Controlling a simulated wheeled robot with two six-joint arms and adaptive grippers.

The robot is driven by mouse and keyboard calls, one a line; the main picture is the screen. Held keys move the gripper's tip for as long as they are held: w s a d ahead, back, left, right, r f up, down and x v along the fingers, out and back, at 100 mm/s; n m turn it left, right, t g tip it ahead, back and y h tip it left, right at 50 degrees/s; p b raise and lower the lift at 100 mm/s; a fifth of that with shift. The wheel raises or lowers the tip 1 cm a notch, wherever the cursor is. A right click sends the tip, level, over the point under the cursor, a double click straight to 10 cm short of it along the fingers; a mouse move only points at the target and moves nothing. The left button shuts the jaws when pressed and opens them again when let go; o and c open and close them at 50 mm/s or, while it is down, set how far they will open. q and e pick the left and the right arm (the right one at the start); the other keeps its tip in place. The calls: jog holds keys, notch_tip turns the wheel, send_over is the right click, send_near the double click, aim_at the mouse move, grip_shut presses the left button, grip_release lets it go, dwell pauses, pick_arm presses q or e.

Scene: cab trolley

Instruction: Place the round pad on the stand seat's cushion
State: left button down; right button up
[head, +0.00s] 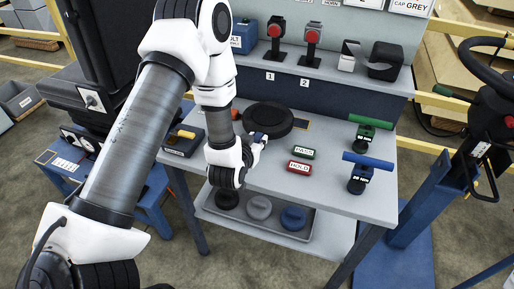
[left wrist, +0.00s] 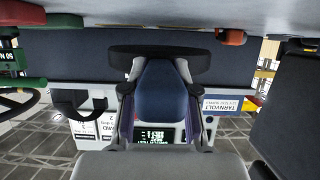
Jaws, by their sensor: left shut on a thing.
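My left gripper (head: 258,140) is shut on a blue tab at the near edge of the round black pad (head: 268,118). The pad is over the grey bench top in the head view; whether it touches the bench is hard to tell. In the left wrist view the blue tab (left wrist: 160,92) sits between the two fingers, with the dark pad (left wrist: 160,60) beyond it, and the picture is upside down. A large black seat-like thing (head: 105,40) stands at the upper left of the head view; I cannot make out its cushion clearly. My right gripper is out of view.
Green (head: 370,122) and blue (head: 368,160) T-handles stand on the bench's right. Green (head: 303,153) and red (head: 300,167) labelled blocks lie in the middle. A shelf tray below holds round caps. A steering-wheel post (head: 425,195) stands at right.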

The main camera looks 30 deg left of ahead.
pick_arm(q)
jog(key=shift+w+a+f, duration=0.1)
jog(key=shift+w+f, duration=0.1)
jog(key=shift+f, duration=0.7)
jog(key=shift+w+f, duration=0.2)
jog(key=shift+f, duration=0.65)
jog(key=shift+f, duration=0.1)
jog(key=c, duration=0.9)
grip_release()
jog(key=shift+s, duration=0.1)
